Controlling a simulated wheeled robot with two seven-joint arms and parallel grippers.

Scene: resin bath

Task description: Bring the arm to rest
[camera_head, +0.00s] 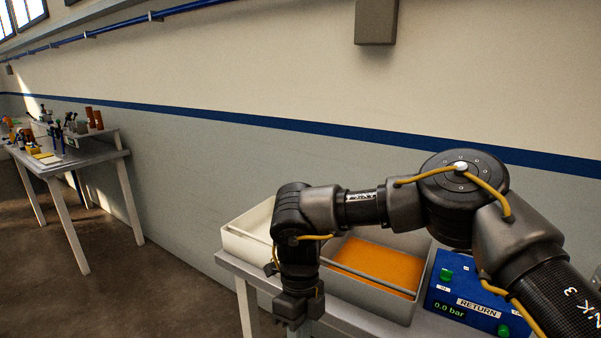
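My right arm comes in from the right and bends down at the wrist. My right gripper (291,322) points downward in front of the bath, near the table's front edge. Its fingertips are dark and close to the bottom of the picture, so I cannot tell whether it is open or shut. I see nothing clearly held in it. My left gripper is not in view. The resin bath (414,308) is a pale grey tub with orange resin (378,262) in it. My wrist and forearm hide part of the tub.
A pale tray (240,243) stands left of the bath, partly behind my wrist. A blue RETURN box (455,293) with green buttons and a 0.0 bar display stands at right. The grey table (232,262) backs onto the wall. A cluttered workbench (90,152) is far left, with open floor between.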

